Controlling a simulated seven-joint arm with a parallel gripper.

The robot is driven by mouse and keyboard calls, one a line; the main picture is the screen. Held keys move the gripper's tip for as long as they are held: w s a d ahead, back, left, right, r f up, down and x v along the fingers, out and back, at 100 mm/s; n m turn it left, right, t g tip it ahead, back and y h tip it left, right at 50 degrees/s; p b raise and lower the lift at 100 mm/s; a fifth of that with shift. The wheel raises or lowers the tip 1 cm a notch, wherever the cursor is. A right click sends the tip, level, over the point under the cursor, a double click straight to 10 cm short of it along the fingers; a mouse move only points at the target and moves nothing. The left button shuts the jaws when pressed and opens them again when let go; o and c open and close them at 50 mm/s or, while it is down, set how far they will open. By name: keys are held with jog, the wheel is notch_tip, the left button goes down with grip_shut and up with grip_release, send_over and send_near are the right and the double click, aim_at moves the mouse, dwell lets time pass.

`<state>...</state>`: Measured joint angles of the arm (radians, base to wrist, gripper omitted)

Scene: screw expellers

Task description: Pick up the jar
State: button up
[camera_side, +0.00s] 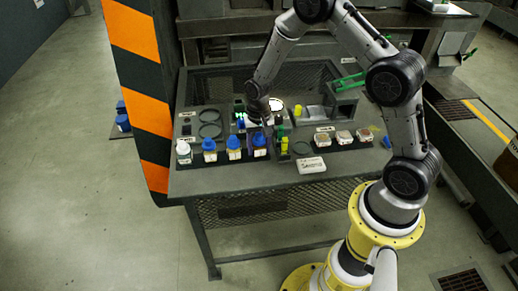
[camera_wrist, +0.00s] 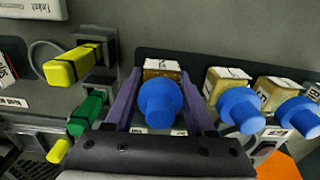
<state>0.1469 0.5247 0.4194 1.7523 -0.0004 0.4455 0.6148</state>
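A jar with a blue cap (camera_wrist: 160,101) and a white-labelled, brownish body is centred in the wrist view. In the side view it is the rightmost of the blue-capped jars (camera_side: 259,146) in the row. My gripper (camera_wrist: 160,76) has its two purple fingers on either side of this jar, with a visible gap at each side, so it is open. In the side view my gripper (camera_side: 257,123) is over the jar from behind and above. Whether the fingertips reach down beside the body is hard to tell.
Two more blue-capped jars (camera_wrist: 240,108) (camera_wrist: 297,115) stand close to the right in the wrist view. A yellow-handled item (camera_wrist: 74,65) and a green one (camera_wrist: 87,112) are close to the left. A white box (camera_side: 311,165) lies near the front; the table front (camera_side: 235,182) is clear.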

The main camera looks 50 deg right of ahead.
grip_shut()
jog(key=shift+r, duration=0.2)
